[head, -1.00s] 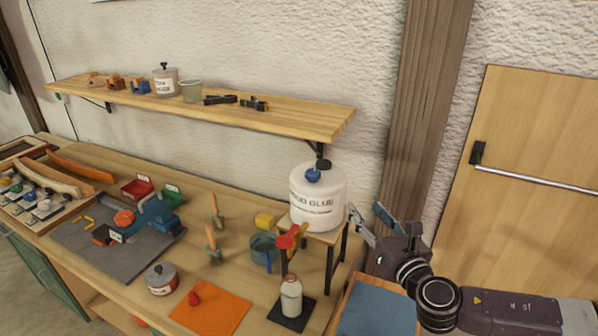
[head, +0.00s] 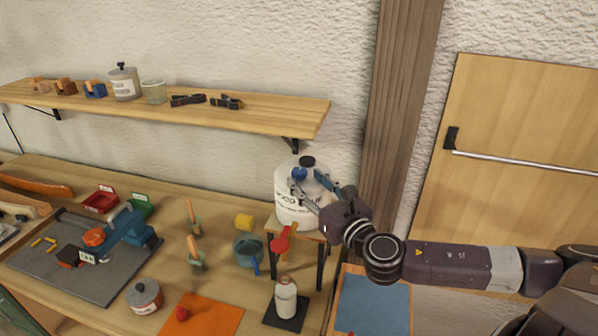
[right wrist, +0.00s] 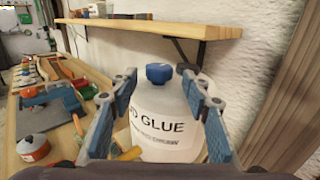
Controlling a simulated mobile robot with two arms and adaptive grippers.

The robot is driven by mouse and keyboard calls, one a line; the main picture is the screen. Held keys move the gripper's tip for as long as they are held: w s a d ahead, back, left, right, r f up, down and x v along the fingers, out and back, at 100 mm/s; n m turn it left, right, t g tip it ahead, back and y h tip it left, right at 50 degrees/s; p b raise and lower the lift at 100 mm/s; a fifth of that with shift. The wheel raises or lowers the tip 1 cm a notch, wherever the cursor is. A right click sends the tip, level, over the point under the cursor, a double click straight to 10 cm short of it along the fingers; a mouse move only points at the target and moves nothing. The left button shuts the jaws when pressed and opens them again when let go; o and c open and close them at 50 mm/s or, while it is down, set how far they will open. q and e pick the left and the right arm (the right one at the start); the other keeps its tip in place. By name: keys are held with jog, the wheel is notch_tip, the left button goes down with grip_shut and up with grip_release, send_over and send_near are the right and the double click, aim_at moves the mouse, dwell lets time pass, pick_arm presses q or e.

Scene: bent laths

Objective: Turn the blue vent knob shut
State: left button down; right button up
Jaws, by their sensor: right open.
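The blue vent knob (head: 299,173) sits on the upper shoulder of the white glue container (head: 293,211), which stands on a small wooden stand. In the right wrist view the knob (right wrist: 159,73) is ahead, between my open fingers and a little beyond them, with the "GLUE" label below it. My right gripper (head: 312,190) is open, its fingers in front of the container and partly covering it. In the right wrist view the two blue-padded fingers (right wrist: 160,110) stand wide apart with nothing gripped. My left gripper is not in view.
A red-handled tap (head: 282,240) is at the container's lower front, above a white bottle (head: 286,297) on a dark mat. A wooden shelf (head: 250,115) runs above and behind. A teal pot (head: 248,252) and yellow block (head: 244,222) stand left of the stand.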

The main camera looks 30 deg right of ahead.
aim_at(304, 177)
jog(key=w, duration=0.1)
jog(key=w+p, duration=0.1)
jog(key=w, duration=0.1)
jog(key=shift+d+r, duration=0.1)
jog(key=shift+r, duration=0.1)
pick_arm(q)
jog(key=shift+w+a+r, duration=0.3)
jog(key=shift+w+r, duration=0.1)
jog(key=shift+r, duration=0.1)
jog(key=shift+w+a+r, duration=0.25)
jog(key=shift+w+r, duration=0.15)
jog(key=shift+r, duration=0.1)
pick_arm(e)
jog(key=shift+w+f, duration=0.2)
jog(key=shift+w, duration=0.35)
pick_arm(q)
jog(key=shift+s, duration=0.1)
pick_arm(e)
jog(key=c, duration=1.2)
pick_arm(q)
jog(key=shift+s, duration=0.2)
pick_arm(e)
jog(key=shift+o, duration=0.2)
